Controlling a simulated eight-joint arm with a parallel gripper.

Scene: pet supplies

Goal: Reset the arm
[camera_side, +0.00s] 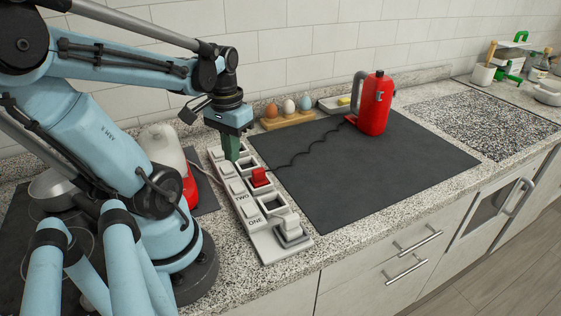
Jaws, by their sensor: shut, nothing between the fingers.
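My gripper (232,157) has dark green fingers that point down. It is shut and empty, over or right at the far part of a white strip (245,212). The strip has square sockets or switches and is labelled ONE and TWO, with further markings too small to read. A red piece (260,177) sits on the strip, a little nearer the camera than my fingertips. A grey plug-like block (290,228) sits at the near end. I cannot tell whether my fingertips touch the strip.
A red appliance with a grey handle (376,105) stands on the dark mat (370,180), with a dark cord running towards the strip. Eggs in a wooden holder (288,121) stand at the back. A whitish jar with a red base (165,148) is partly hidden behind my arm. The mat's middle is clear.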

